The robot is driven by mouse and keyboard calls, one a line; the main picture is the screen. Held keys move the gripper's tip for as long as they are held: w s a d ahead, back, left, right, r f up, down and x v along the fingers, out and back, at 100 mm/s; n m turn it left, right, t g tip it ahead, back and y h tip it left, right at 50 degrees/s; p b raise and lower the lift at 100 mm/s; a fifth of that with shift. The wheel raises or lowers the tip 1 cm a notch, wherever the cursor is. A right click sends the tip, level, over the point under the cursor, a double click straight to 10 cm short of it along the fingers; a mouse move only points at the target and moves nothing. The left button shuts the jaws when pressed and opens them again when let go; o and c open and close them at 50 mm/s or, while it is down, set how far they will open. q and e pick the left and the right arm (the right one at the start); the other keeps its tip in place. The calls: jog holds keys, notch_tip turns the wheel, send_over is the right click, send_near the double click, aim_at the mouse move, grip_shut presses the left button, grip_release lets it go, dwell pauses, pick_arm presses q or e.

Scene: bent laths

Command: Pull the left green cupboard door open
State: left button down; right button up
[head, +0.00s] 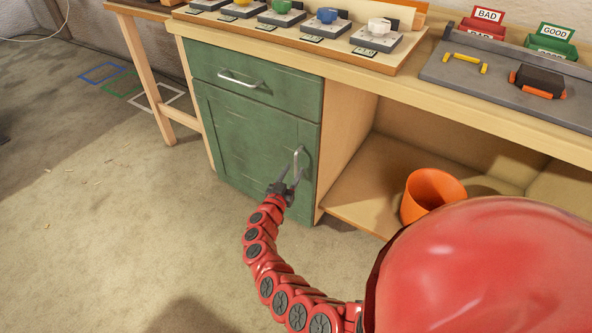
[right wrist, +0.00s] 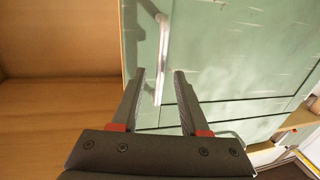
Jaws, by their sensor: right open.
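The green cupboard door (head: 247,148) is shut, below a green drawer with its own handle (head: 241,80). The door's upright metal handle (head: 298,161) is near its right edge. My right gripper (head: 289,184) is open at the lower end of that handle. In the right wrist view the door (right wrist: 225,50) fills the middle and right, and the handle (right wrist: 162,50) reaches down between the two spread fingers (right wrist: 160,75). Whether the fingers touch the handle I cannot tell. My left gripper is not in view.
An open shelf to the right of the door holds an orange bucket (head: 432,194). The workbench top (head: 400,75) carries several coloured knobs, a grey tray (head: 510,90) and BAD (head: 487,22) and GOOD (head: 552,40) bins. The floor (head: 110,210) before the door is clear at left.

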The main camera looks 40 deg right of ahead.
aim_at(296, 166)
jog(key=shift+b+x, duration=0.35)
jog(key=shift+x, duration=1.3)
grip_shut()
